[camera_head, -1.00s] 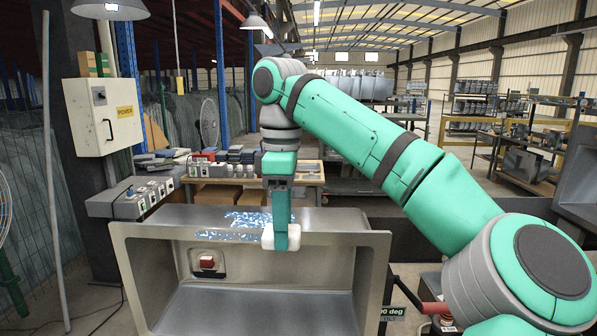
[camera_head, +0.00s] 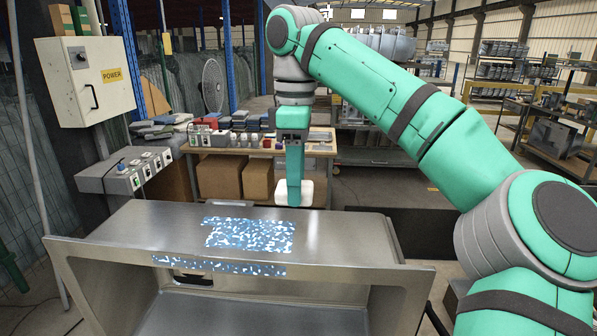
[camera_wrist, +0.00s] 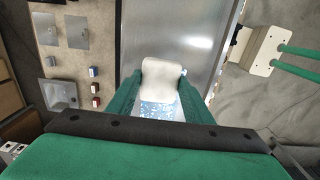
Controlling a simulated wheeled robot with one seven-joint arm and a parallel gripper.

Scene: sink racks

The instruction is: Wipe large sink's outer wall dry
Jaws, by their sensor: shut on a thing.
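The large sink (camera_head: 345,235) is a grey steel basin lying with one outer wall facing up; its open side faces me. A blue-and-white speckled wet patch (camera_head: 250,235) lies on the middle of that wall, and a speckled strip (camera_head: 215,265) runs along the front rim. My gripper (camera_head: 294,188) points down near the wall's far edge, shut on a white pad (camera_head: 308,193). In the wrist view the pad (camera_wrist: 160,82) sits between my two green fingers, with part of the wet patch (camera_wrist: 160,110) just below it. I cannot tell whether the pad touches the wall.
A workbench (camera_head: 318,150) with tools and cardboard boxes (camera_head: 258,180) stands behind the sink. A control box with switches (camera_head: 128,172) and a power cabinet (camera_head: 85,82) are at the left. Shelving (camera_head: 500,75) stands at the back right. Open floor lies right of the bench.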

